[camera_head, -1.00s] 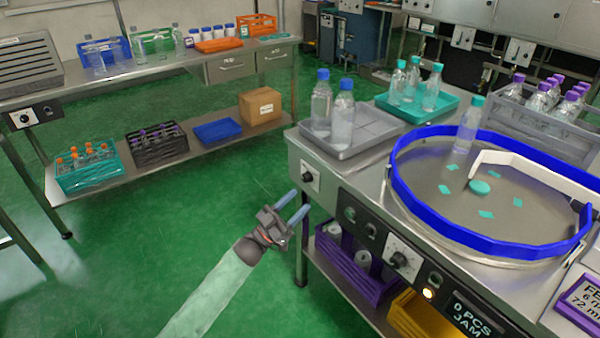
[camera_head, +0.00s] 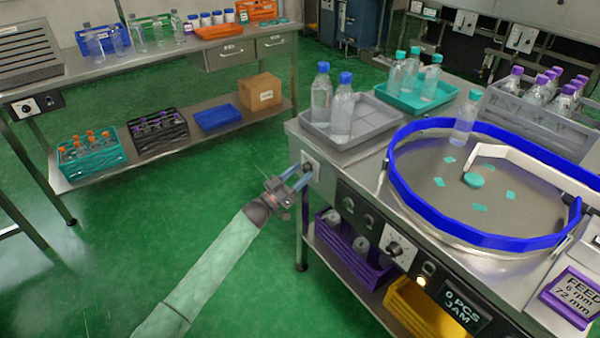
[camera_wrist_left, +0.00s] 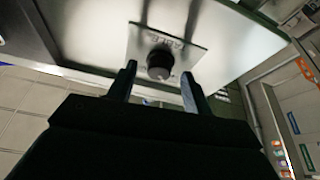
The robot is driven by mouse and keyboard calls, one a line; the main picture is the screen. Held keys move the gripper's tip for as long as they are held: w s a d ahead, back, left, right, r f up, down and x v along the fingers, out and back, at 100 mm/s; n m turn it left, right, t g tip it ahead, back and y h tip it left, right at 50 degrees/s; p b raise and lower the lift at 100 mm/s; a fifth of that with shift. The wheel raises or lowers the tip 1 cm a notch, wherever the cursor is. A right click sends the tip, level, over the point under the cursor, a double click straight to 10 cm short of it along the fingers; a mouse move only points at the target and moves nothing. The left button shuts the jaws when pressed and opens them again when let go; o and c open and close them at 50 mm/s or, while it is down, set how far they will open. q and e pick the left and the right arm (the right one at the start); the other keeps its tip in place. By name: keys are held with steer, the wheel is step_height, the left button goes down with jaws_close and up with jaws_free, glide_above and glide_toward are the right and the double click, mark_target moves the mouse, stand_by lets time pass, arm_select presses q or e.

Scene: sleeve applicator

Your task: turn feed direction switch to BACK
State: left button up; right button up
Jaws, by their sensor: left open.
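A black round knob (camera_wrist_left: 159,63) sits on a pale square plate (camera_wrist_left: 172,46) in the left wrist view; lettering on the plate looks like "TABLE", but is hard to read. In the head view this knob (camera_head: 308,167) is at the left end of the machine's front. My left gripper (camera_head: 303,176) is open in front of it, one finger to each side in the wrist view. Whether the fingers touch the knob cannot be told. Another dial knob (camera_head: 394,248) and small switches (camera_head: 367,221) are farther right on the dark panel. No label reading BACK is legible. My right gripper is out of view.
The round table with a blue rail (camera_head: 405,205) tops the machine. A grey tray (camera_head: 375,118) with bottles stands above the knob. Purple (camera_head: 375,275) and yellow (camera_head: 425,318) bins are on the shelf below. Green floor (camera_head: 200,200) is clear to the left.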

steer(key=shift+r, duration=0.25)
